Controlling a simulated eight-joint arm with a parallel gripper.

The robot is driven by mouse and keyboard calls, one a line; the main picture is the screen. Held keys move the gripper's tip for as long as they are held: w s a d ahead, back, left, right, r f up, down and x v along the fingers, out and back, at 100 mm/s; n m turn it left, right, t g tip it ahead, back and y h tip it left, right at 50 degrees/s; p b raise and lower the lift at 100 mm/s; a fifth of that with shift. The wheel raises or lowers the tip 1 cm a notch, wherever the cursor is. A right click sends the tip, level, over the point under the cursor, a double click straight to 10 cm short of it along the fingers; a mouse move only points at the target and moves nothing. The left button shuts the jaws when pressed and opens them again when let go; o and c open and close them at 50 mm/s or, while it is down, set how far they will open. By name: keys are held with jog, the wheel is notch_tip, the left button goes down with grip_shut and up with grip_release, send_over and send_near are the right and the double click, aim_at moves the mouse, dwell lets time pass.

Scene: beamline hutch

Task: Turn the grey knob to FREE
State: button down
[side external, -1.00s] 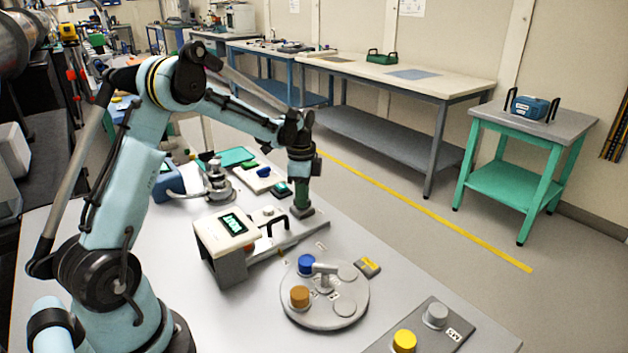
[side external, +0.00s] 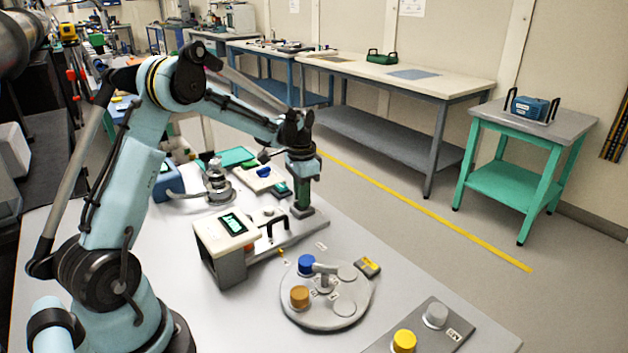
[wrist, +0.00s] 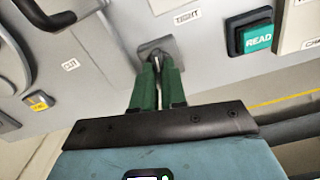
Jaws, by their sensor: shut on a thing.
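My gripper (side external: 303,208) points straight down at the far right end of a grey bench device. Its green fingers, also in the wrist view (wrist: 158,68), are shut on a small grey knob (wrist: 169,44). The fingertips hide much of the knob, and I cannot read which way it points. A label reading TIGHT (wrist: 187,17) lies beside the knob, and one reading OUT (wrist: 70,65) lies further left. I cannot make out a FREE label.
A round grey turntable (side external: 345,310) with blue and orange caps is in front. A green READ button (wrist: 257,38) is near the knob. The bench's right edge is close.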

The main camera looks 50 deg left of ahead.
jog(key=n, duration=0.5)
jog(key=shift+n, duration=0.3)
jog(key=n, duration=0.5)
jog(key=shift+n, duration=0.4)
jog(key=c, duration=1.2)
grip_release()
notch_tip(320, 180, up, 12)
jog(key=shift+r, duration=0.1)
